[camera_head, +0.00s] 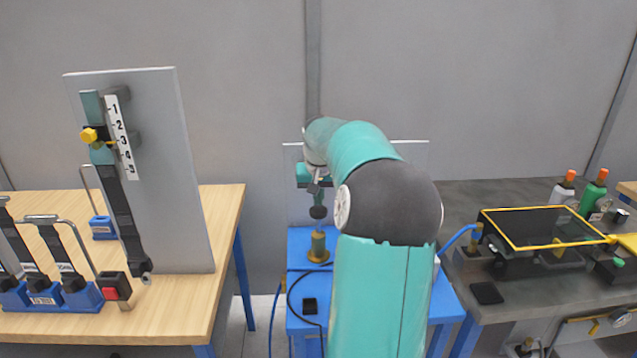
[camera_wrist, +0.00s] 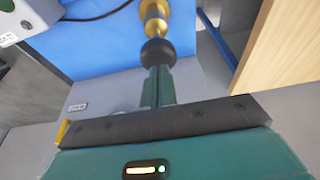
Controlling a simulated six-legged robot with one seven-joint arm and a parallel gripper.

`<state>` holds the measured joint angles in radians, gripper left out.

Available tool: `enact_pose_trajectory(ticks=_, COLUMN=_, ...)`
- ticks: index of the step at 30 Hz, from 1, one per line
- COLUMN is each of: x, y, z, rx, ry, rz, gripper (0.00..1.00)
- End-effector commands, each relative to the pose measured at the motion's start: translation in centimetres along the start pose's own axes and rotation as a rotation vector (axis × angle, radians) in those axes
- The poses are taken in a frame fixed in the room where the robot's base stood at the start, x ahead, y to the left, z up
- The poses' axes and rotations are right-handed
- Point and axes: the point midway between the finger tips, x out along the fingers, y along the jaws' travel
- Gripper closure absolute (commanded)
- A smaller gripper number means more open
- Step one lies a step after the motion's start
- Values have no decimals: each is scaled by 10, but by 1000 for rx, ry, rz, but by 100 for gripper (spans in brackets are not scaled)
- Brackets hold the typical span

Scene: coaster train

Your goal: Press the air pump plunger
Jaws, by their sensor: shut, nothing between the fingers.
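The air pump stands on a blue bench (camera_head: 302,240), with a brass body (camera_head: 319,246) and a round black knob (camera_head: 318,211) on top of its plunger. In the wrist view the black knob (camera_wrist: 157,50) and the brass part (camera_wrist: 153,14) lie straight beyond my fingertips. My gripper (camera_head: 316,190) is above the knob, pointing down, partly hidden by my own arm. In the wrist view its teal fingers (camera_wrist: 158,82) are shut together and hold nothing. The fingertips are very close to the knob; whether they touch it I cannot tell.
A wooden table (camera_head: 225,215) with a tall grey panel (camera_head: 185,200) and several levers stands at left. A dark bench (camera_head: 480,200) with a yellow-framed tray (camera_head: 493,232) and bottles is at right. A hose (camera_head: 292,292) runs on the blue bench near the pump.

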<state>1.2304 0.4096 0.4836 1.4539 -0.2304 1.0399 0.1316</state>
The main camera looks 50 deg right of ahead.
Motion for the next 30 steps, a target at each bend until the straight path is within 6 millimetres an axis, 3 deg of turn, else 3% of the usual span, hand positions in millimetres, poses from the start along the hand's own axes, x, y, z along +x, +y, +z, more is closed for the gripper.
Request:
enact_pose_trajectory(ticks=15, x=12, y=-1, z=4, rx=-2, ry=0, rz=0, gripper=100)
enact_pose_trajectory(ticks=24, x=58, y=-2, z=18, rx=-4, ry=-4, rz=-1, gripper=100)
enact_pose_trajectory(ticks=30, x=67, y=0, z=21, rx=-1, ry=-4, rz=-1, gripper=100)
